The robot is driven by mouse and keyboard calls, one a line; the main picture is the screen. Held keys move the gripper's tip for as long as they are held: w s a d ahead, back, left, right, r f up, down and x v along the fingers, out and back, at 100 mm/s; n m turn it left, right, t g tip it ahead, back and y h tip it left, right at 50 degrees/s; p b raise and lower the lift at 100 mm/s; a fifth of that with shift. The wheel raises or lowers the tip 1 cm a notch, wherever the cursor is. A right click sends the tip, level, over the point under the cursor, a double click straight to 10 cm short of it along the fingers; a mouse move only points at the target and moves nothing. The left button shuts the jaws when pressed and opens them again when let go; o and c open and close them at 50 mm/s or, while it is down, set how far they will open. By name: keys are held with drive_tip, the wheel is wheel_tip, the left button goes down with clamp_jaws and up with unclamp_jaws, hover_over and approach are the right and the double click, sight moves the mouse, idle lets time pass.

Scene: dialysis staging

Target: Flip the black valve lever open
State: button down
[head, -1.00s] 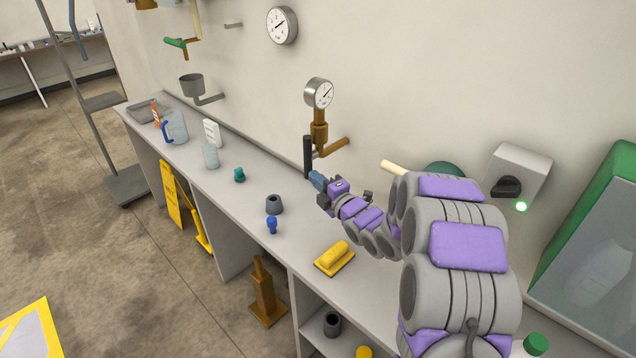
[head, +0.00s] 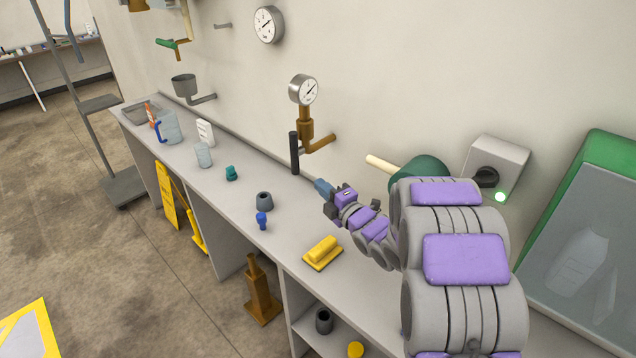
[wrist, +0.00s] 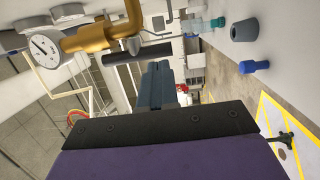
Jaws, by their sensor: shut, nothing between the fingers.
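The black valve lever (head: 294,153) stands upright on the brass pipe (head: 318,142) below a round gauge (head: 302,89), against the wall above the counter. In the wrist view the lever (wrist: 138,50) is a dark bar beside the brass fitting (wrist: 98,37), with the gauge (wrist: 45,46) at the left. My gripper (head: 320,185) is shut and empty. It is below and to the right of the lever in the head view, apart from it. In the wrist view my gripper's fingers (wrist: 157,75) are together, their tips close under the lever's image.
A grey switch box (head: 496,165) with a lit green lamp and a green-framed case (head: 580,250) are at the right wall.

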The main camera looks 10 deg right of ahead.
drive_tip(key=s+d+m+g+h+p, duration=0.1)
drive_tip(key=s+d+m+g+h, duration=0.35)
drive_tip(key=s+m, duration=0.35)
drive_tip(key=s+d+m+g+h, duration=0.4)
drive_tip(key=s+d+m+h, duration=0.15)
drive_tip(key=s, duration=0.45)
drive_tip(key=s+a+m+g, duration=0.3)
drive_tip(key=s+a, duration=0.1)
drive_tip(key=s, duration=0.6)
drive_tip(key=s+a+r+m+g+y, duration=0.1)
drive_tip(key=s+a+m+g, duration=0.2)
drive_tip(key=s, duration=0.8)
drive_tip(key=s+a+m+g+y, duration=0.1)
drive_tip(key=s+a+m+g, duration=0.2)
drive_tip(key=s, duration=0.8)
drive_tip(key=shift+a+r+g, duration=0.25)
drive_tip(key=shift+a+g, duration=0.3)
drive_tip(key=shift+a, duration=0.35)
